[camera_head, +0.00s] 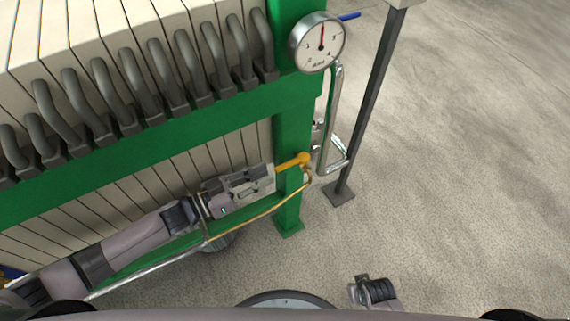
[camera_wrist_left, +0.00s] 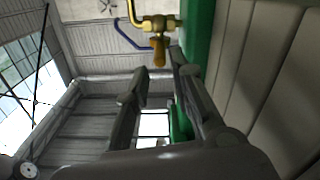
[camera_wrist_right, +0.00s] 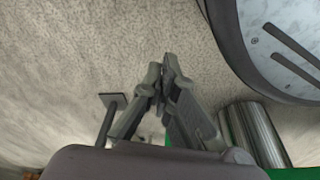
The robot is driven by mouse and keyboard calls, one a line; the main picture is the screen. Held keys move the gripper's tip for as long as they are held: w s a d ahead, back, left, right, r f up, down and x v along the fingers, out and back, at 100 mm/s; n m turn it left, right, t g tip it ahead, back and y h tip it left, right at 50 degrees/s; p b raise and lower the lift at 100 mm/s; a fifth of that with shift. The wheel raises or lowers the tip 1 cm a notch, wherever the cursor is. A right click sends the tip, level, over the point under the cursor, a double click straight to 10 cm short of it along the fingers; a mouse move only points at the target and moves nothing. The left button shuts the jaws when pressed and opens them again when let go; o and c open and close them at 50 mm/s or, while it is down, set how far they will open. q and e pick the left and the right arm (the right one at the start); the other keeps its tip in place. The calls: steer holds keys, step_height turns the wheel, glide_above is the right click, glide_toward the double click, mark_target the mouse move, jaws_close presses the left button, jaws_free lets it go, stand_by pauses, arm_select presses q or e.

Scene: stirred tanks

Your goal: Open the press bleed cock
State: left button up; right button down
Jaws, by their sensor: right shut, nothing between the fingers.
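The bleed cock has a brass body (camera_wrist_left: 158,22) with a short orange handle (camera_wrist_left: 159,48). In the head view the orange handle (camera_head: 291,163) sticks out leftward from its rounded brass end, beside the green press post. My left gripper (camera_head: 272,179) is at the handle's free end. In the left wrist view its two fingers (camera_wrist_left: 158,68) stand apart, with the handle's tip in line with the gap; I cannot tell whether they touch it. My right gripper (camera_wrist_right: 164,72) is shut and empty, low over the floor, away from the cock.
The green press frame (camera_head: 292,130) holds pale plates with dark bent pipes (camera_head: 130,85). A pressure gauge (camera_head: 317,42) sits above the cock. A bent metal pipe (camera_head: 328,120) and a dark post (camera_head: 367,100) stand to the right. A thin brass tube (camera_head: 262,213) runs below my left gripper.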

mark_target(285, 164)
arm_select(q)
steer(key=x, duration=0.6)
steer(key=shift+w+d, duration=0.2)
steer(key=shift+d, duration=0.25)
arm_select(e)
steer(key=shift+w+a+r, duration=0.1)
steer(key=shift+w+r, duration=0.1)
steer(key=shift+r, duration=0.6)
arm_select(q)
steer(key=shift+c, duration=0.5)
steer(key=c, duration=0.4)
arm_select(e)
steer(key=shift+w, duration=0.25)
steer(key=shift+w, duration=0.15)
